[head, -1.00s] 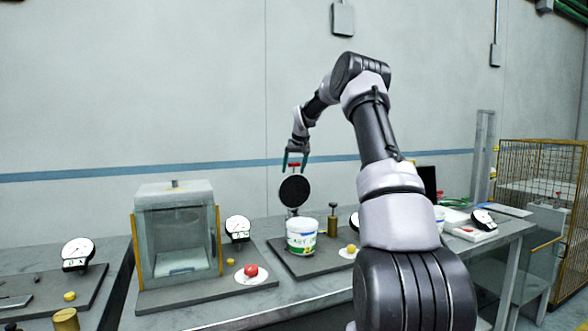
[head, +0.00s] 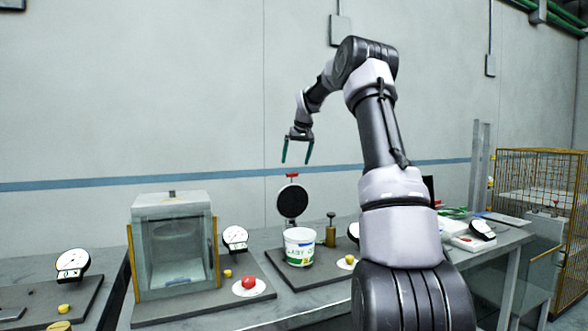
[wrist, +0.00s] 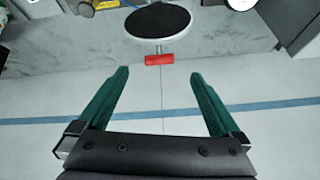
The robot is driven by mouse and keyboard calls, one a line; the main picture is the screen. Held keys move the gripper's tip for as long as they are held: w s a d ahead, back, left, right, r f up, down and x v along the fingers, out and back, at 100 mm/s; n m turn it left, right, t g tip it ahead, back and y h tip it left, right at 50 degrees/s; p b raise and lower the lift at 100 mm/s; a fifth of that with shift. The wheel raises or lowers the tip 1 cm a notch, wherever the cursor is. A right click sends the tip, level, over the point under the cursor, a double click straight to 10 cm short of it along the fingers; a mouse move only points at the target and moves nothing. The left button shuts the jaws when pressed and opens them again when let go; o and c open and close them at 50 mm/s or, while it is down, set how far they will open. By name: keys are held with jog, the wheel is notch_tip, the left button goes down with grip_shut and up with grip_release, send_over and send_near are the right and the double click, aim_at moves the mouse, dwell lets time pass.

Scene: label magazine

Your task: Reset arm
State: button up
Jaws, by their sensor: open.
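My gripper (head: 297,153) is open and empty, with two green fingers pointing down. It hangs in the air above a black round disc (head: 292,201) with a red handle (head: 292,175) on top. The gripper is apart from the handle. In the wrist view, my gripper (wrist: 158,85) has its fingers spread, and the red handle (wrist: 159,60) and black disc (wrist: 158,22) lie beyond the fingertips. A white tub with a printed label (head: 299,247) stands on a dark board in front of the disc.
A glass-fronted box (head: 173,245) stands to the left on the table, with a dial gauge (head: 235,238) and a red button (head: 249,282) beside it. A brass weight (head: 330,232) stands right of the tub. A yellow wire cage (head: 540,180) is at the right. The air around the gripper is clear.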

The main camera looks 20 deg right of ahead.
jog(key=shift+s+r, duration=0.25)
jog(key=shift+r, duration=0.1)
jog(key=s+a+r, duration=0.4)
jog(key=s+a, duration=0.2)
jog(key=s, duration=0.5)
jog(key=s+a+r, duration=0.3)
jog(key=s+a, duration=0.4)
jog(key=s, duration=0.3)
jog(key=s+a+f, duration=0.1)
jog(key=s+f, duration=0.1)
jog(key=s, duration=0.6)
jog(key=s+a+f+m+t+y, duration=0.1)
jog(key=s+a+f, duration=0.1)
jog(key=s, duration=0.7)
jog(key=s+a+f+m, duration=0.1)
jog(key=s+a+f, duration=0.1)
jog(key=s, duration=0.6)
jog(key=shift+s+f+y, duration=0.4)
jog(key=shift+f, duration=0.4)
